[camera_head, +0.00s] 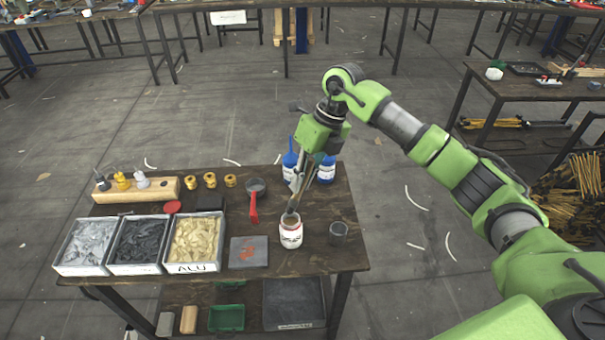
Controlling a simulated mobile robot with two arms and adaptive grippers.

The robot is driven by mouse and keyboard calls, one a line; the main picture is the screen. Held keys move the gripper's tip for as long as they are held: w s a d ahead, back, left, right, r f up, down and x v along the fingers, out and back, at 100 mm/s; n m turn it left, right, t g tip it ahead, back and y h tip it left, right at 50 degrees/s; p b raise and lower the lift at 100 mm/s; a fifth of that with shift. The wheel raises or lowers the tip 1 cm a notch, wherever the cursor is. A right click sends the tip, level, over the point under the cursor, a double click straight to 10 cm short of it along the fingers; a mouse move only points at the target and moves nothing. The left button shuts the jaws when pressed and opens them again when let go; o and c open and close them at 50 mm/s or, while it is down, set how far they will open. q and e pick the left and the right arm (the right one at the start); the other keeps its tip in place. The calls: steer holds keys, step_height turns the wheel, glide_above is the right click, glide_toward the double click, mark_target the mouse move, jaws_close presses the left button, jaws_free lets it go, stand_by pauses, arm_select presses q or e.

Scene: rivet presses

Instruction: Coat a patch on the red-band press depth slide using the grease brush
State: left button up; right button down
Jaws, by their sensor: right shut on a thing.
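My right gripper (298,188) reaches down over the near table, its fingers close together around a thin tool whose lower end is at the mouth of a white jar (290,236) with a red-marked label. The tool looks like the grease brush, but the fingers hide most of it and its bristles cannot be made out. The jar stands upright near the table's front edge, and its mouth looks brownish. I cannot make out the red-band press or its depth slide in this view. My left gripper is not in view.
Blue-and-white bottles (326,171) stand behind the gripper. A dark cup (338,233) is right of the jar, a grey plate (248,252) with orange marks left of it. A red-handled tool (254,206), parts bins (195,243) and a wooden block (137,190) fill the left side.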

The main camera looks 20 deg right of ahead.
arm_select(q)
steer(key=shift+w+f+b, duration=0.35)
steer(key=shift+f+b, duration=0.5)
steer(key=shift+b, duration=0.05)
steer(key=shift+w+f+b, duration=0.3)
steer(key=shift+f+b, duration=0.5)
steer(key=shift+b, duration=0.05)
arm_select(e)
step_height(320, 180, down, 6)
steer(key=w+m, duration=0.1)
steer(key=m, duration=0.1)
steer(key=shift+d+f+t, duration=0.2)
steer(key=shift+f+t, duration=0.05)
steer(key=shift+t, duration=0.15)
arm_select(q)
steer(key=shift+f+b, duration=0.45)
arm_select(e)
steer(key=shift+s+f, duration=0.1)
steer(key=shift+f, duration=0.5)
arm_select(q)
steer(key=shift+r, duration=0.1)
arm_select(e)
steer(key=shift+r, duration=0.1)
arm_select(q)
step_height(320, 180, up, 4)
steer(key=p, duration=0.4)
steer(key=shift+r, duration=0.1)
arm_select(e)
step_height(320, 180, up, 7)
stand_by(0.6)
